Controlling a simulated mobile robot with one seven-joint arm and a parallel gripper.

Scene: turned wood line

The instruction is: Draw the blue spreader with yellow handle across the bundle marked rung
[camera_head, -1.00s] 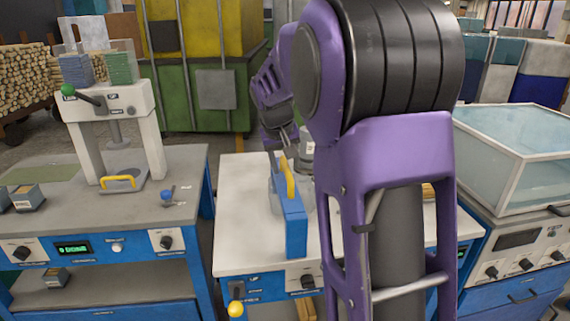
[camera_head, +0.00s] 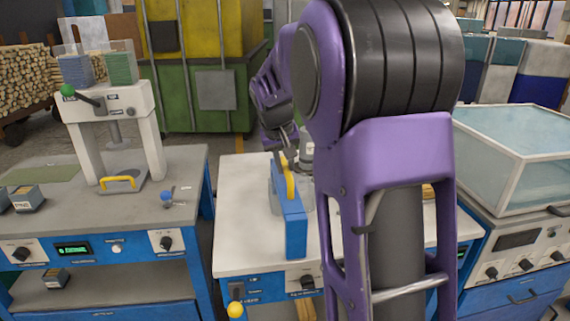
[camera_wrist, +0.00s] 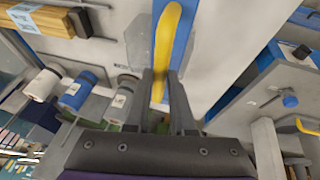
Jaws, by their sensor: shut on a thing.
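The blue spreader (camera_head: 290,225) has a yellow handle (camera_head: 289,180) and stands over the pale top of the middle bench. My gripper (camera_head: 283,150) is at the handle's far end. In the wrist view my gripper (camera_wrist: 160,95) is shut on the yellow handle (camera_wrist: 166,45), with the blue body (camera_wrist: 184,40) beneath it. A wooden bundle (camera_wrist: 55,18) with a pale blue label lies at the upper left of the wrist view. I cannot read the label. My arm hides much of the bench in the head view, so the bundle marked rung cannot be made out there.
White and blue cylinders (camera_wrist: 75,92) stand near the gripper's left in the wrist view. A clear-sided case (camera_head: 515,150) is at the right. A press (camera_head: 110,115) stands on the left bench. The middle bench's front left top (camera_head: 243,240) is clear.

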